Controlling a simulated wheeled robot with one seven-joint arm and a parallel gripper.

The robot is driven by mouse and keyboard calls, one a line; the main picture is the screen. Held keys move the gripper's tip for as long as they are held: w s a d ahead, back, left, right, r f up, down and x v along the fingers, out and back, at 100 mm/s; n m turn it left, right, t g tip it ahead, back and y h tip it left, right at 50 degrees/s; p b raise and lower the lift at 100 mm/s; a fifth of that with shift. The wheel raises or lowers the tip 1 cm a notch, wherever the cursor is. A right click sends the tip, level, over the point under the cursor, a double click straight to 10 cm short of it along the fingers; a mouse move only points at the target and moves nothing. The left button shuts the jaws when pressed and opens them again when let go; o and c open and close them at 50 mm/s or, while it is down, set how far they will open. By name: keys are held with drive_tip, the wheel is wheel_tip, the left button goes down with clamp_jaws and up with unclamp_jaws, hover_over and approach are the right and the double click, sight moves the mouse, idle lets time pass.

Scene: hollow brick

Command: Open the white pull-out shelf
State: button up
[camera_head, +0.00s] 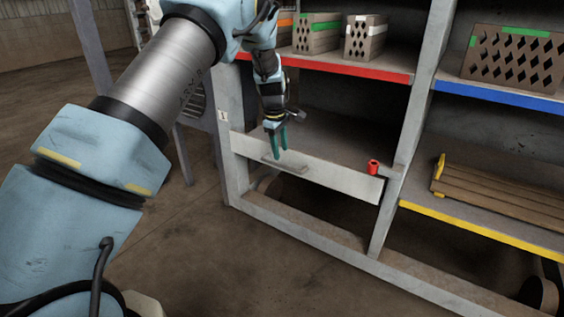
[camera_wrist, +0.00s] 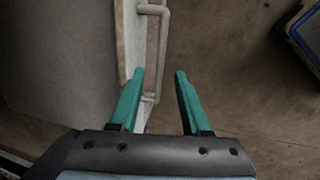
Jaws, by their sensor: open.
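The white pull-out shelf (camera_head: 325,178) is the low front panel in the left bay of the rack in the head view. It looks closed, roughly in line with the frame. Its grey bar handle (camera_head: 284,164) is on the left half of the panel. In the wrist view the handle (camera_wrist: 162,45) runs up the picture beside the white panel edge (camera_wrist: 131,40). My gripper (camera_head: 277,152) has teal fingers and is just above the handle. In the wrist view my gripper (camera_wrist: 158,75) is open, with the handle's near end between or just below the fingers; contact cannot be told.
A red cup-like object (camera_head: 374,167) sits at the panel's right end. A red-edged shelf (camera_head: 345,69) with hollow bricks (camera_head: 316,33) is above. The right bay has a blue-edged shelf (camera_head: 500,97) and a yellow-edged shelf (camera_head: 480,230) with planks. The floor in front is clear.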

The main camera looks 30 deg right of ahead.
sight(282, 167)
drive_tip(key=f, duration=0.3)
drive_tip(key=d+f, duration=0.1)
drive_tip(key=f, duration=0.1)
drive_tip(key=shift+w+f, duration=0.3)
drive_tip(key=shift+c, duration=0.2)
clamp_jaws()
idle(1.0)
